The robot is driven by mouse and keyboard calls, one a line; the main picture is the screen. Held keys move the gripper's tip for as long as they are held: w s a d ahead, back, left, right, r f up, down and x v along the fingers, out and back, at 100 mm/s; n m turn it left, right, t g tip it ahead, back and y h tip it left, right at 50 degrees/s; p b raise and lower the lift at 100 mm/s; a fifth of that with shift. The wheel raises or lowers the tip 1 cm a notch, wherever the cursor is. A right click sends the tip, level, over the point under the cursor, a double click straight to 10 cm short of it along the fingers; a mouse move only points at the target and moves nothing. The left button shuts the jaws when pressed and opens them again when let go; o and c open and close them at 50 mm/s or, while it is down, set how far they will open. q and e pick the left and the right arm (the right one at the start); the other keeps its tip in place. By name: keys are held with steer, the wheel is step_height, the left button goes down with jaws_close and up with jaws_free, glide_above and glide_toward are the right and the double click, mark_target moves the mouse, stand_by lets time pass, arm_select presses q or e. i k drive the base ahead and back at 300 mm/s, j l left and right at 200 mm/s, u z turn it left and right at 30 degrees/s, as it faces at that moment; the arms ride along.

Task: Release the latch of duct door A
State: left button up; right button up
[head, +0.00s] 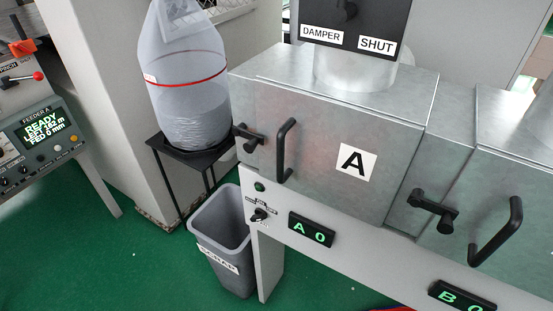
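Duct door A (325,135) is a grey metal panel with a white label reading A, in the middle of the head view. A black latch (247,138) sits at its left edge, its lever slanting down to a round end. A black bar handle (284,150) stands upright just right of the latch. The door appears closed. Neither of my grippers is in view.
A second black latch (433,210) and handle (497,232) are on the right duct. A panel with knob and display A 0 (311,229) lies below door A. A grey scrap bin (222,240), clear bag (185,70) on a black stand, and feeder console (45,130) stand left.

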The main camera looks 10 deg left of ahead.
mark_target(240, 130)
steer(key=i+j, duration=0.1)
steer(key=j, duration=0.55)
steer(key=i+j+z, duration=0.1)
steer(key=j, duration=1.15)
steer(key=i+z, duration=0.05)
